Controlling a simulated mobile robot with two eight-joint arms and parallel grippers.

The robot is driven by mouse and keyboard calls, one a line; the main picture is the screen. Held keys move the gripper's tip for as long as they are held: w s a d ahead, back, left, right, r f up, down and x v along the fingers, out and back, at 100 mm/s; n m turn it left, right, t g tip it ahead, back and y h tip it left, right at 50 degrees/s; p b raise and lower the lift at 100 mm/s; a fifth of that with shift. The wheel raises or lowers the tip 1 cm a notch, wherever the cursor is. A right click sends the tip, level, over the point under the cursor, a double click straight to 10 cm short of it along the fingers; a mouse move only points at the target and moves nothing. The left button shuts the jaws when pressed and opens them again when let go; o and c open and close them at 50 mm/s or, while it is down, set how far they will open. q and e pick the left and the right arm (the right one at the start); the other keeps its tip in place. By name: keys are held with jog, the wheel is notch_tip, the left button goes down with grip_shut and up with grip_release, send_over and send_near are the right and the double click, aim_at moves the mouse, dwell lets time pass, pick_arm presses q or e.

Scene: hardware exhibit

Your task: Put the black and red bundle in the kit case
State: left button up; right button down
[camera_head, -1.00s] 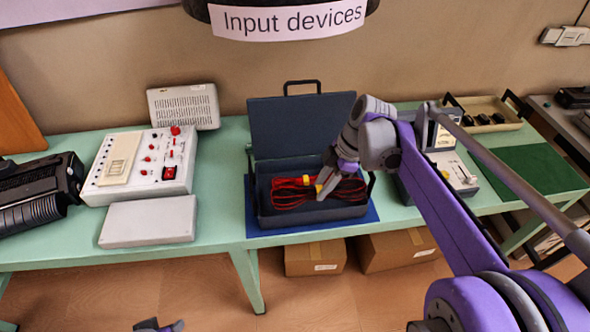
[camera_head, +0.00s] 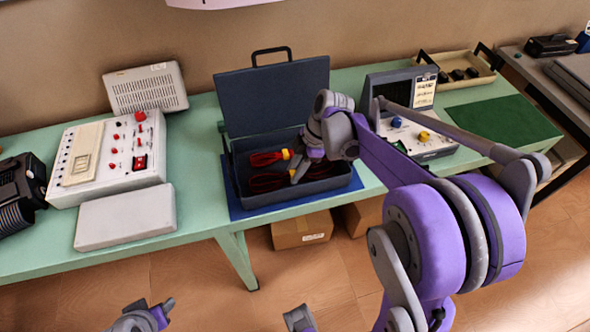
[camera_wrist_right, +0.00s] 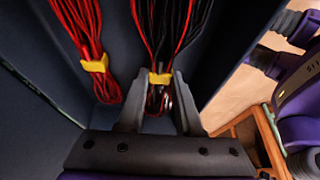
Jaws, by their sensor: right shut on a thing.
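The kit case (camera_head: 292,196) is a dark blue-grey box with its lid up, standing on the table in the head view. My right gripper (camera_wrist_right: 158,82) reaches down into it and is shut on the black and red bundle (camera_wrist_right: 176,30) at its yellow tie. The bundle's strands run away from the fingers, between the dark walls. Whether the bundle touches the case floor is unclear. In the head view my right gripper (camera_head: 298,174) hides part of the contents. My left gripper (camera_head: 147,316) is at the bottom edge, away from the table; its jaws are unclear.
A red bundle with a yellow tie (camera_wrist_right: 95,64) lies in the case beside the held one. A blue mat (camera_head: 234,208) is under the case. A control box (camera_head: 115,150) and flat grey box (camera_head: 126,218) stand left, a meter unit (camera_head: 425,142) right.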

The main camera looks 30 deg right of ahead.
jog(key=shift+f, duration=0.1)
jog(key=shift+f, duration=0.1)
jog(key=c, duration=0.6)
grip_release()
jog(key=shift+r, duration=0.2)
jog(key=p+v, duration=0.1)
jog(key=v, duration=1.1)
jog(key=shift+s+a+f+m+t+h, duration=0.75)
jog(key=shift+s+a+f+m, duration=1)
jog(key=shift+s+m, duration=0.85)
jog(key=shift+s+a+f+m+t+h, duration=0.7)
jog(key=shift+s+a+f+m, duration=0.7)
jog(key=shift+s+a+m, duration=0.9)
jog(key=shift+s+a+f+m+t+h, duration=0.7)
jog(key=shift+s+a+f+m, duration=0.9)
jog(key=shift+s+m, duration=1.3)
